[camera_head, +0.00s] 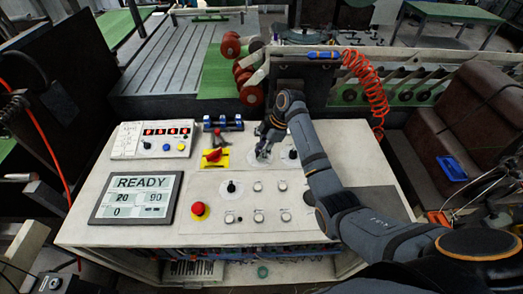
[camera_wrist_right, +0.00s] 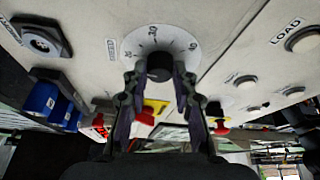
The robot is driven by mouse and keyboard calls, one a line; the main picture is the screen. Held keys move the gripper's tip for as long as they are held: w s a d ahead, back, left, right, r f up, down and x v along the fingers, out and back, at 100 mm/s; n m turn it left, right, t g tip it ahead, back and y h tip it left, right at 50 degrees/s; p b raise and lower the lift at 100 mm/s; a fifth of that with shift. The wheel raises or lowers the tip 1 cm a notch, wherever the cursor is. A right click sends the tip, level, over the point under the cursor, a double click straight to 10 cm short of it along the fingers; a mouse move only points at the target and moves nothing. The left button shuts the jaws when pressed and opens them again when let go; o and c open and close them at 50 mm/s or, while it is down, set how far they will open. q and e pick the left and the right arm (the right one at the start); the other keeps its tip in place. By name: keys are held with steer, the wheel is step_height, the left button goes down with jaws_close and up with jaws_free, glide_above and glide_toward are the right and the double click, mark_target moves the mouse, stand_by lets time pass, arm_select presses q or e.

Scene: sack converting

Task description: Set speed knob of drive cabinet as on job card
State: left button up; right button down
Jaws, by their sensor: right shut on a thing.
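My right gripper (camera_head: 263,154) is over the upper middle of the white drive cabinet panel (camera_head: 300,232). In the right wrist view its two fingers (camera_wrist_right: 160,85) are closed on the sides of a black knob (camera_wrist_right: 160,66). A round white dial (camera_wrist_right: 190,42) with printed numbers surrounds the knob; 30 and 40 can be made out, but the pointer is hidden. In the head view the arm and fingers mostly cover the knob, and part of the white dial (camera_head: 256,160) shows. I cannot pick out the job card with certainty. My left gripper is not in view.
A display (camera_head: 136,197) shows READY, 20, 90 and 0. A red rotary switch on a yellow plate (camera_head: 214,157) is left of the gripper. An orange coiled hose (camera_head: 372,85) hangs at the back.

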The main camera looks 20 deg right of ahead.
steer(key=shift+r+m+p, duration=0.2)
steer(key=shift+m+p, duration=0.2)
steer(key=shift+p, duration=0.3)
steer(key=m+p, duration=0.1)
steer(key=p, duration=0.1)
steer(key=m+t+p, duration=0.1)
steer(key=m+p, duration=0.1)
steer(key=shift+s+a+r+t+h+p, duration=0.1)
steer(key=shift+t+h+p, duration=0.2)
steer(key=shift+m+t+h+p, duration=0.3)
steer(key=shift+m+t+p, duration=0.1)
steer(key=shift+m+p, duration=1.05)
steer(key=shift+f, duration=0.2)
steer(key=c, duration=1.1)
jaws_free()
steer(key=shift+o, duration=0.2)
steer(key=v, duration=1.2)
